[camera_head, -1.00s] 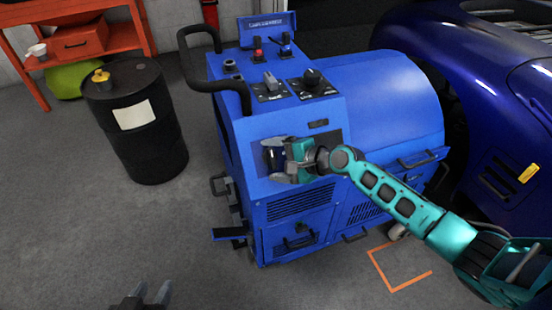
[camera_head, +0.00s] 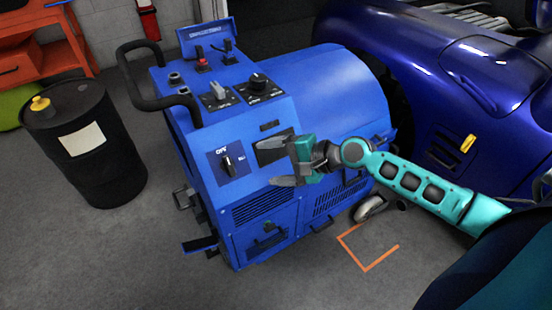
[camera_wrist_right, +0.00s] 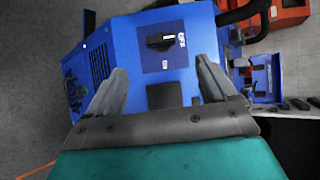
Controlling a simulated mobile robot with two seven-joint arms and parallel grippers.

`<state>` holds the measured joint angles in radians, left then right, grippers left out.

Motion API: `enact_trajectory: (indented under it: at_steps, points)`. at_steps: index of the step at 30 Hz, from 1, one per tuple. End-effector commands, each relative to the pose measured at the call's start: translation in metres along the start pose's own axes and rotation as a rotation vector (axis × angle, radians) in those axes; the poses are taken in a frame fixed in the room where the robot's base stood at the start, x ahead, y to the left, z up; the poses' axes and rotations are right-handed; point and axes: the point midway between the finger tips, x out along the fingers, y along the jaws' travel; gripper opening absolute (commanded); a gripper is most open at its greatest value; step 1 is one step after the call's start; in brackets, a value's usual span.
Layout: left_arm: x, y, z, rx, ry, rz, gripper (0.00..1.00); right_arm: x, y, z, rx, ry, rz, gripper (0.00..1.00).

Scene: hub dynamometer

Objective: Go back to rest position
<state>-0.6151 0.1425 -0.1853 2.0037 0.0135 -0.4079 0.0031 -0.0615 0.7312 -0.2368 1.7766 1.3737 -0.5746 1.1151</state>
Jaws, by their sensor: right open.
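My right gripper (camera_head: 272,168) is in front of the blue dynamometer machine (camera_head: 265,165), its two fingers spread apart with nothing between them. In the right wrist view my right gripper (camera_wrist_right: 165,82) also shows open, facing the machine's front panel (camera_wrist_right: 155,50). A black rotary knob (camera_head: 228,163) on a dark blue plate sits just left of the fingertips, apart from them. The knob also shows between the fingers in the right wrist view (camera_wrist_right: 159,42), beyond the tips. My left gripper is not in view.
A black drum (camera_head: 88,140) with a yellow cap stands at the left. An orange shelf (camera_head: 70,48) is behind it. A dark blue car (camera_head: 460,100) stands close on the right. An orange floor marking (camera_head: 366,262) lies in front of the machine. The floor at lower left is clear.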

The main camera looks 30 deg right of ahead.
Motion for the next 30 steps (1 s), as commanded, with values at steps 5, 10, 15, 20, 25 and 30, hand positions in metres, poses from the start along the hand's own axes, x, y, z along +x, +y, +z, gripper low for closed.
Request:
enact_trajectory:
  at_steps: [5,10,15,20,25,30]
  points:
    - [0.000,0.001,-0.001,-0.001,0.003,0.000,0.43,-0.005,0.000,0.000,0.000,0.000,-0.001,0.85]
    - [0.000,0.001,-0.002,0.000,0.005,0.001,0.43,-0.004,0.000,0.000,0.000,0.000,-0.001,0.85]
    - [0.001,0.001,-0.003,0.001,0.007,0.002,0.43,-0.004,0.000,0.000,0.000,0.000,-0.001,0.85]
    - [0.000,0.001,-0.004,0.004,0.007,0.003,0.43,-0.003,0.004,0.003,-0.027,0.006,0.002,0.85]
    - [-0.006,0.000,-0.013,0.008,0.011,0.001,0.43,0.002,0.034,0.020,-0.265,0.063,0.027,0.85]
    - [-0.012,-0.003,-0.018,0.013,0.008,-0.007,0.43,-0.001,0.076,0.049,-0.686,0.165,0.089,0.85]
